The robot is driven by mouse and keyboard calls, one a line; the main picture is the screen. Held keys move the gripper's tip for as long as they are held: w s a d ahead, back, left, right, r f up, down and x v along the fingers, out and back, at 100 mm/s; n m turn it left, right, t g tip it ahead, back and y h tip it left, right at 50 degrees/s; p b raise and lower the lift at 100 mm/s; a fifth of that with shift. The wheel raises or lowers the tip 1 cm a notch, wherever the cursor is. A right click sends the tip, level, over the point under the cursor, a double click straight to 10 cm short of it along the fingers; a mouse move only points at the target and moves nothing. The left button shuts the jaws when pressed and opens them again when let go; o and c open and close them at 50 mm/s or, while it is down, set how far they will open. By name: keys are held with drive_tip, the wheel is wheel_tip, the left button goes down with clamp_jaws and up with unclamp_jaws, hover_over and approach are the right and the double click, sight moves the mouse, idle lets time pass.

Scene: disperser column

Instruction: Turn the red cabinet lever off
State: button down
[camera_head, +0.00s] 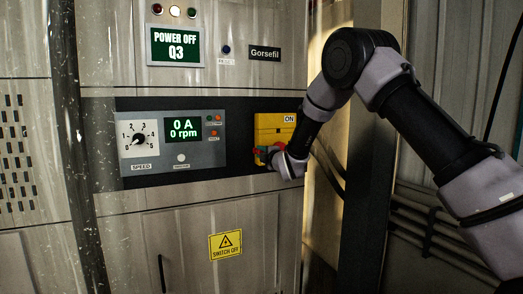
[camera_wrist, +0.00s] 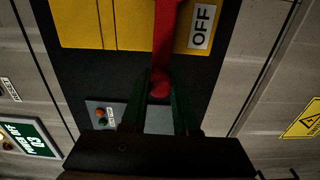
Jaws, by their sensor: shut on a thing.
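The red cabinet lever (camera_head: 277,147) sits low on the yellow switch plate (camera_head: 275,126), below the ON label. In the wrist view the red lever (camera_wrist: 165,40) runs over the yellow plate (camera_wrist: 120,22), beside the OFF label (camera_wrist: 201,24). Its rounded end lies between the green fingers of my gripper (camera_wrist: 163,84), which is shut on it. In the head view my gripper (camera_head: 267,155) is at the plate's lower edge and partly hides the lever. The lever's pivot is out of the wrist view.
A grey panel (camera_head: 205,160) with a speed dial and a display reading 0 A, 0 rpm is left of the switch. A yellow warning sign (camera_head: 225,245) is below. A dark post stands right of the cabinet.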

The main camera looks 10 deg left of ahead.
drive_tip(key=shift+f, duration=0.25)
idle(0.3)
drive_tip(key=c, duration=0.7)
unclamp_jaws()
drive_tip(key=shift+o, duration=0.2)
drive_tip(key=v, duration=1.1)
drive_tip(key=shift+w, duration=0.15)
